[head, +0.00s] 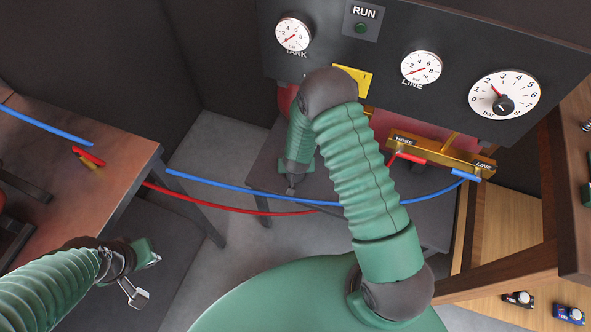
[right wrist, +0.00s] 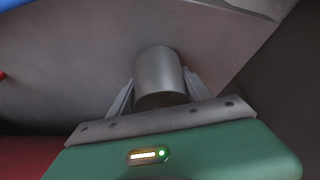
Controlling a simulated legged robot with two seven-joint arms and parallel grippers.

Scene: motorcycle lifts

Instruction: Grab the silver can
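The silver can (right wrist: 158,72) is a plain grey cylinder in the right wrist view. It sits between the two fingers of my right gripper (right wrist: 158,92), one finger at each side, close to its walls. I cannot tell whether the fingers touch it. In the head view my right gripper (head: 291,190) points down over the dark bench (head: 262,165), and I cannot make out the can there. My left gripper (head: 150,257) is at the lower left, away from the can.
A blue hose (head: 240,190) and a red hose (head: 225,207) cross in front of the bench. A gauge panel (head: 385,60) stands behind. A brown table (head: 110,170) is at left. A wooden shelf (head: 500,278) with small toy vehicles (head: 568,314) is at right.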

